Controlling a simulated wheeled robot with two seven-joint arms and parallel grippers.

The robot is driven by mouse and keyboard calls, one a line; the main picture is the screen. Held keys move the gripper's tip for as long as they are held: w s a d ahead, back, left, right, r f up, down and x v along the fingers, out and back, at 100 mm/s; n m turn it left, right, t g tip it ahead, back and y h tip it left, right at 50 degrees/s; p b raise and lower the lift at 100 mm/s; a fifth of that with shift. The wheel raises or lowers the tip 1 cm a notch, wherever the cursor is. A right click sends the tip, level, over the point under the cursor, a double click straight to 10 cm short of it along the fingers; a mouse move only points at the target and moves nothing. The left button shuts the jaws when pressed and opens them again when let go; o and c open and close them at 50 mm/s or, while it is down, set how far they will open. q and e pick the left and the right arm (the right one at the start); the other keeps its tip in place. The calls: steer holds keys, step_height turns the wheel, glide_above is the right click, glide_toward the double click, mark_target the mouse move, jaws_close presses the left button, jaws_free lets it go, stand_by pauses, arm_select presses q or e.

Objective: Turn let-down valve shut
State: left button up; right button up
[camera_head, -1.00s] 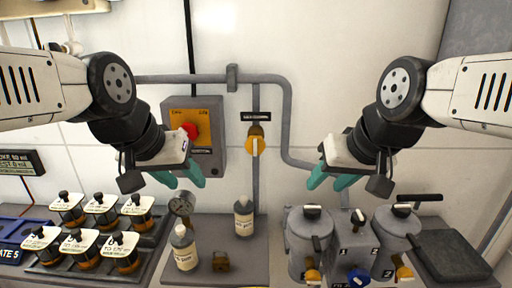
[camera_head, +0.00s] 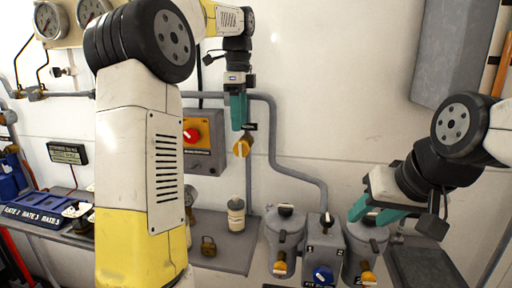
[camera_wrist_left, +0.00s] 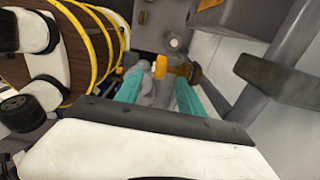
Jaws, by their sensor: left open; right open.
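The valve with a yellow handle (camera_head: 242,147) sits on the grey wall pipe, with a small dark label above it that is too small to read. I take it as the let-down valve. My left gripper (camera_head: 238,126) points down just above the handle. In the left wrist view its teal fingers (camera_wrist_left: 160,92) are apart, and the yellow handle (camera_wrist_left: 160,67) shows between and beyond their tips. I cannot tell whether they touch it. My right gripper (camera_head: 372,211) is open and empty above the grey canisters at the right.
A box with a red knob (camera_head: 191,136) is left of the valve. A bottle (camera_head: 236,214) and a brass padlock (camera_head: 208,246) stand on the bench below. Grey canisters (camera_head: 284,238) are at the right, and gauges (camera_head: 48,20) at upper left. My left arm hides part of the bench.

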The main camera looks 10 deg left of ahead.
mark_target(240, 143)
arm_select(q)
step_height(240, 143, down, 8)
steer(key=shift+r, duration=0.25)
jaws_close()
